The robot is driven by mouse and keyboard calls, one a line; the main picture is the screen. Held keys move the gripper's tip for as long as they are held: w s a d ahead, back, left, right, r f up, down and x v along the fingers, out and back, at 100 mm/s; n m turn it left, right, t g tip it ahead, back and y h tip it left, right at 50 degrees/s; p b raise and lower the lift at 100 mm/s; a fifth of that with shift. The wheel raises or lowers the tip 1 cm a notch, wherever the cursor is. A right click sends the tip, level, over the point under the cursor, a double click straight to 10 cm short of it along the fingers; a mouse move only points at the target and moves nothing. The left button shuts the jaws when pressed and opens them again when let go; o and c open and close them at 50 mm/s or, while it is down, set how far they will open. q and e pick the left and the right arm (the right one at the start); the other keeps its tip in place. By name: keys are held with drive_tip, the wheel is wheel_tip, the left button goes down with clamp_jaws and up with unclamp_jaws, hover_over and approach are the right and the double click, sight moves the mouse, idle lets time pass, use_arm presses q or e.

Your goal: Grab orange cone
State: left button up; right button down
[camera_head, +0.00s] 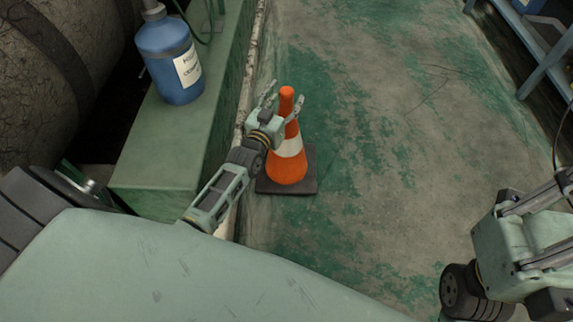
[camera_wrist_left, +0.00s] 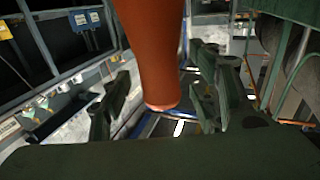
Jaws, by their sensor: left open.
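The orange cone (camera_head: 287,168) has a white band and a dark square base, and it stands upright on the floor. My left gripper (camera_head: 284,103) is at the upper part of the cone, with its open fingers on either side of the narrow neck. In the left wrist view the cone (camera_wrist_left: 152,50) hangs down from the top edge between the two spread fingers of my left gripper (camera_wrist_left: 160,100), with gaps on both sides. My right arm shows at the lower right of the head view, but its fingertips are not clearly seen.
A blue bottle (camera_head: 170,60) with a white label stands on a green ledge (camera_head: 150,172) left of the cone. A blue-grey shelf (camera_head: 545,75) is at the upper right. The worn green floor (camera_head: 400,130) right of the cone is clear.

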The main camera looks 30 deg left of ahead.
use_arm(q)
drive_tip(key=shift+w, duration=0.5)
clamp_jaws()
idle(0.3)
drive_tip(key=shift+r, duration=0.3)
